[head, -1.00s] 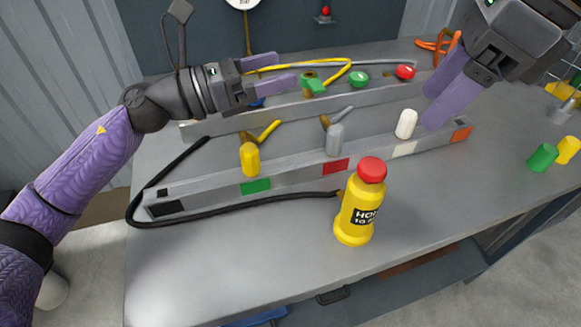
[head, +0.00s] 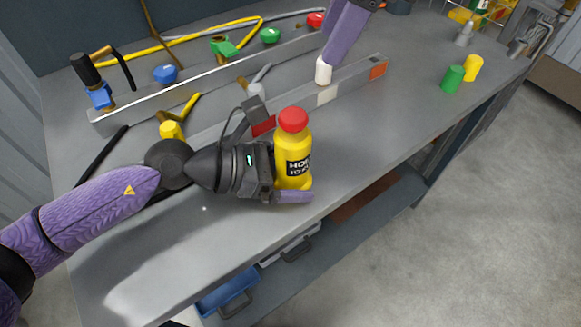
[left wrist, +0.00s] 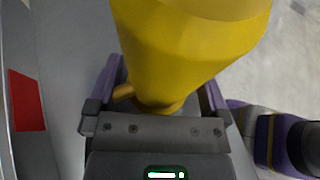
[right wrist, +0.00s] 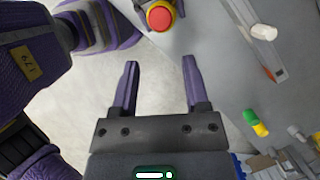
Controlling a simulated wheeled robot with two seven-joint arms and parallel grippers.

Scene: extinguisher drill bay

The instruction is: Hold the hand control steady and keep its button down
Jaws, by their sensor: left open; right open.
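The hand control (head: 293,150) is a yellow bottle-shaped body with a black label and a red button (head: 293,119) on top. It stands upright on the bench, near the front edge. My left gripper (head: 285,188) is open around its lower part, one finger in front of it; the far finger is hidden in the head view. The left wrist view shows the yellow body (left wrist: 190,45) between both fingers; contact is unclear. My right gripper (head: 342,38) is open and empty above the back of the bench. In the right wrist view, the red button (right wrist: 160,18) is beyond its fingertips.
A grey rail (head: 350,84) with coloured patches and pegs runs behind the control; a white peg (head: 323,70) is near my right fingers. The bench front left is clear.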

